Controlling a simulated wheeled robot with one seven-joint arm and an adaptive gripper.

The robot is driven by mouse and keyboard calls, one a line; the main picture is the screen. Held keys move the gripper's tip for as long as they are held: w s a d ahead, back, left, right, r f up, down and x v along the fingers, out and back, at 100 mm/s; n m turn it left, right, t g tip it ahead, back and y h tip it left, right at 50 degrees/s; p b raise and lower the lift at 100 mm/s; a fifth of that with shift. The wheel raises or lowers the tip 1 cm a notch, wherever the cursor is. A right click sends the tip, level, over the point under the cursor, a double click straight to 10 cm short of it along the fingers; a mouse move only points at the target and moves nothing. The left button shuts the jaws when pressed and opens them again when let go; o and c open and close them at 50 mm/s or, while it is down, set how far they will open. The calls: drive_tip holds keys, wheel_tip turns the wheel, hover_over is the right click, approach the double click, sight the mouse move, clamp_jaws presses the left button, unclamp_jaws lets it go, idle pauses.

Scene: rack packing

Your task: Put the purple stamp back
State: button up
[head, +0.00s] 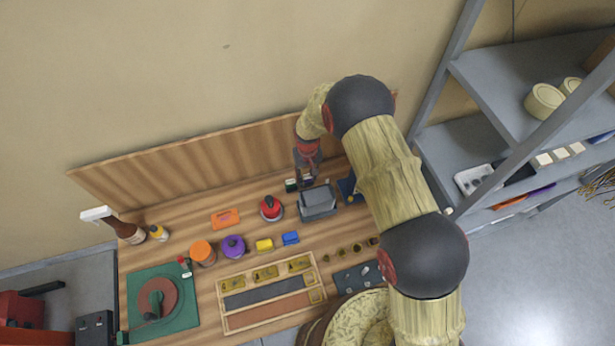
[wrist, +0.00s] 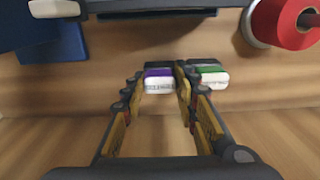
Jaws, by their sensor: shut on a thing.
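The purple stamp (wrist: 158,80) has a dark top, a purple band and a white labelled end. It sits between the two fingertips of my gripper (wrist: 161,76), which is shut on it. In the head view my gripper (head: 307,174) points down near the backboard, behind the grey box, and mostly hides the purple stamp. A green stamp (wrist: 211,75) of the same shape stands just right of the right finger in the wrist view. It also shows left of my gripper in the head view (head: 291,185). I cannot tell whether the purple stamp touches the bench.
A grey box (head: 318,203) stands in front of my gripper, with a blue item (head: 347,188) to its right. A red roll (head: 271,207) is to its left. The wooden backboard (head: 220,158) rises close behind. Bare bench lies left of the green stamp.

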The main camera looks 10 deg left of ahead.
drive_tip(key=shift+f, duration=0.2)
drive_tip(key=o, duration=0.6)
drive_tip(key=shift+r, duration=0.1)
